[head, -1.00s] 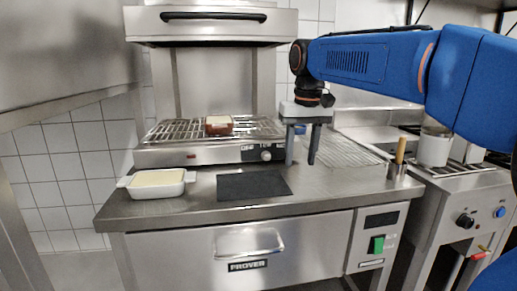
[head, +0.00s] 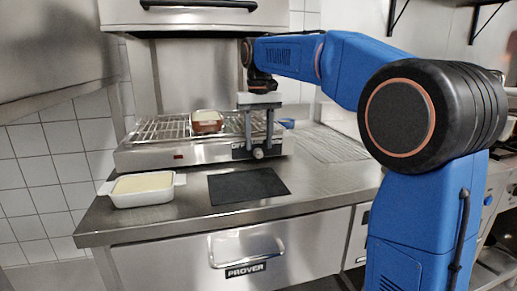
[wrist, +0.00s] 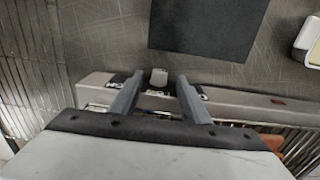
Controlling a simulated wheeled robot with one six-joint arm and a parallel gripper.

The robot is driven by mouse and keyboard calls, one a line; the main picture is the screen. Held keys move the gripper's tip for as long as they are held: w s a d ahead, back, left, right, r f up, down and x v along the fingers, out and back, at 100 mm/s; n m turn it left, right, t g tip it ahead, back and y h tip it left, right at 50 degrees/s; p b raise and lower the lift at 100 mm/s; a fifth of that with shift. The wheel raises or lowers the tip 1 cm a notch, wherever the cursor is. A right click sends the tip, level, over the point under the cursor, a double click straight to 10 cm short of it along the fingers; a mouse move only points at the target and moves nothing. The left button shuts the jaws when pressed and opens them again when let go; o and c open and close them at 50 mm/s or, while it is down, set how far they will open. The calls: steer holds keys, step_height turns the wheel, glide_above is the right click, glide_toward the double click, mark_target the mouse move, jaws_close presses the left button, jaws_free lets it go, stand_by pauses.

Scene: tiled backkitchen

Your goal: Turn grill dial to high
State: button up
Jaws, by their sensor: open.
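The grill (head: 160,158) stands on the steel counter, with a small metal dial (head: 258,153) at the right of its front panel. My gripper (head: 259,148) is open and points down in front of that panel. In the head view its fingers stand on either side of the dial. In the wrist view my gripper (wrist: 159,77) also has the dial (wrist: 158,77) in the gap between the fingertips, with space on both sides. The fingers partly cover the panel's lettering, where OFF can be partly read. The dial's setting cannot be made out.
A brown dish with pale filling (head: 206,121) sits on the grill rack. A white dish (head: 143,189) and a dark mat (head: 247,186) lie on the counter in front. A wire rack (head: 330,145) is to the right. A steel hood (head: 200,18) hangs above.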

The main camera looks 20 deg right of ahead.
mark_target(262, 151)
steer(key=shift+f, duration=1.4)
steer(key=c, duration=1.1)
steer(key=shift+o, duration=0.2)
steer(key=shift+d, duration=0.1)
steer(key=y, duration=0.2)
steer(key=shift+d+y, duration=0.3)
steer(key=shift+y, duration=0.1)
steer(key=shift+d+f+y, duration=0.15)
steer(key=shift+y, duration=0.95)
steer(key=shift+d+f+y, duration=0.1)
steer(key=shift+d+y, duration=0.05)
steer(key=shift+y, duration=0.95)
